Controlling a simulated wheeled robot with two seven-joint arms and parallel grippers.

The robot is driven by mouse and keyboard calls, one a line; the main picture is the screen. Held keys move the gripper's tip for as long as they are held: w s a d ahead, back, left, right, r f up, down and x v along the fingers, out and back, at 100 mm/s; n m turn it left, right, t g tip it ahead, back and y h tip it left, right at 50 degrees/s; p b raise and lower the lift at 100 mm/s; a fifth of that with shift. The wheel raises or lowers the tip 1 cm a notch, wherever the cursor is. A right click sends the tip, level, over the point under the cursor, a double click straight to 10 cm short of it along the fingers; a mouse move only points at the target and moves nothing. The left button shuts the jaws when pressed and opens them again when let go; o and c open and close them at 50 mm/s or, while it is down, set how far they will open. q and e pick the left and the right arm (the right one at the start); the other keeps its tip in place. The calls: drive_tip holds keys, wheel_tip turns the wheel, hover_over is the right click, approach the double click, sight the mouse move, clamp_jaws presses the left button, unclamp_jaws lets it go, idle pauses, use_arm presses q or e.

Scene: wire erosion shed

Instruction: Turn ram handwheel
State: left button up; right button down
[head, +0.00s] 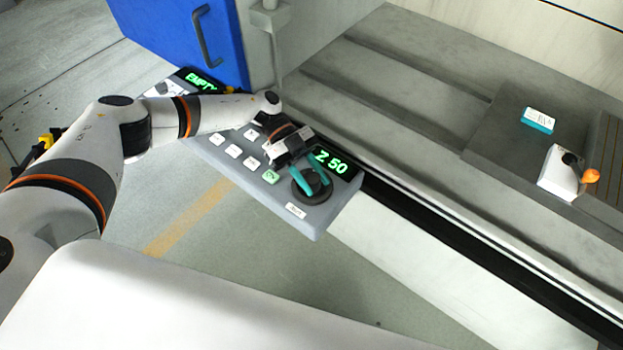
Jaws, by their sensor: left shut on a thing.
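The ram handwheel (308,184) is a dark round knob on the right end of a grey control panel (318,222). A small label below it is too blurred to read surely. My left gripper (308,178) reaches in from the left, with teal fingers pointing down onto the handwheel. It is shut on the handwheel, and its fingers cover part of it. A green display (332,162) beside the handwheel reads "Z 50". My right gripper is not in view.
White push buttons (234,151) and a green button (271,177) sit left of the handwheel. Another display (201,80) reads "EMPTY". A blue door (180,35) with a handle stands behind. A white block with an orange knob (590,176) sits on the grey machine bed at right.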

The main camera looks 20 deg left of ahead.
use_arm(q)
drive_tip(key=shift+s+f, duration=0.1)
drive_tip(key=o, duration=0.9)
drive_tip(key=shift+o, duration=0.2)
drive_tip(key=shift+d, duration=0.1)
drive_tip(key=b+v, duration=0.4)
drive_tip(key=v, duration=0.7)
drive_tip(key=shift+w+a+r, duration=0.3)
drive_tip(key=shift+w+a, duration=0.05)
